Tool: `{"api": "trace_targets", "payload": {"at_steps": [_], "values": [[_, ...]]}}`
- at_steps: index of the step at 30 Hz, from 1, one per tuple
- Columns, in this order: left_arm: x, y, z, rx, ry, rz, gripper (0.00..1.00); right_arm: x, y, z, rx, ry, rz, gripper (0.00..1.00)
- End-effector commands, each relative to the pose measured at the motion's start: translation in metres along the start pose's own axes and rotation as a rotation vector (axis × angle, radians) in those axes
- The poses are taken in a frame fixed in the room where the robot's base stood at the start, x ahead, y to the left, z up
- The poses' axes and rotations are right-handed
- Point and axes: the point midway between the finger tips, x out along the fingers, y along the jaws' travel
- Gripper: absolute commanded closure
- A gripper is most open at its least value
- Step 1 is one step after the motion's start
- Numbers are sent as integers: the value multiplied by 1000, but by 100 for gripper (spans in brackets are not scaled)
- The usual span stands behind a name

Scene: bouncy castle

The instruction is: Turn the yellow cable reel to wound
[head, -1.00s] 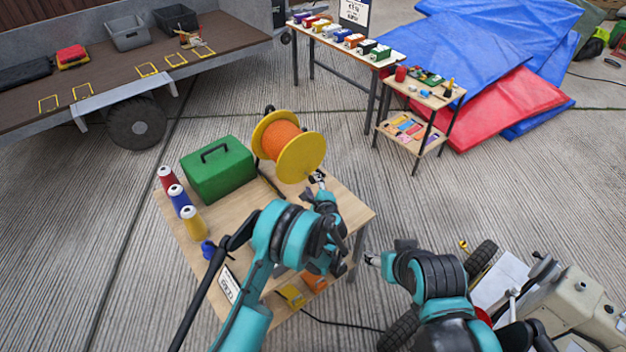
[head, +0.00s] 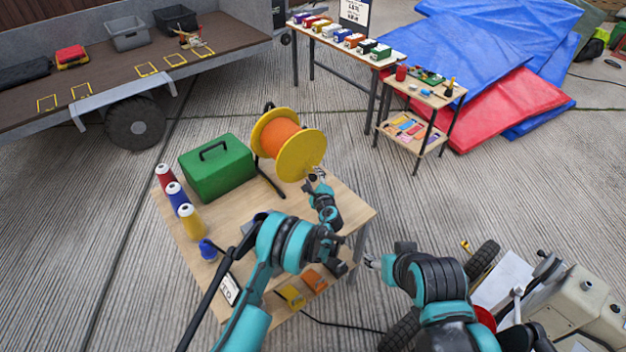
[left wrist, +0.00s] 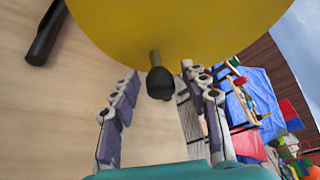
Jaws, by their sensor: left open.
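The yellow cable reel (head: 310,155) with orange cable (head: 276,135) stands on a dark frame at the back of the wooden table. In the left wrist view its yellow disc (left wrist: 180,30) fills the top, and a dark crank handle (left wrist: 159,80) sticks out from it. My left gripper (head: 318,174) is at the lower edge of the reel's near disc. In the left wrist view its two fingers (left wrist: 160,108) are open, one on each side of the handle, with gaps visible. My right gripper (head: 371,262) is right of the table, away from the reel; its jaw state is unclear.
A green toolbox (head: 217,170) stands left of the reel. Red, blue and yellow spools (head: 187,218) line the table's left edge. Orange and yellow blocks (head: 303,288) lie at the front. A small shelf table (head: 425,95) stands behind, with clear floor between.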

Motion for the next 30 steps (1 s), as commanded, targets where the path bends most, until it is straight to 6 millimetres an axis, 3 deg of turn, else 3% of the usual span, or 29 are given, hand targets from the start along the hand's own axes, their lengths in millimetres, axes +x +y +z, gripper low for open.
{"api": "trace_targets", "payload": {"at_steps": [3, 8, 20, 30], "values": [[0, 0, 0, 0, 0, 0, 57, 0, 0, 0, 0, 0, 0, 44], [0, 0, 0, -1, 0, 0, 99, 0, 0, 0, 0, 0, 0, 44], [-2, 2, 2, 35, 4, 20, 100, 0, 0, 0, 0, 0, 0, 44], [-9, 12, 14, 227, 18, 120, 100, 0, 0, 0, 0, 0, 0, 44]]}}
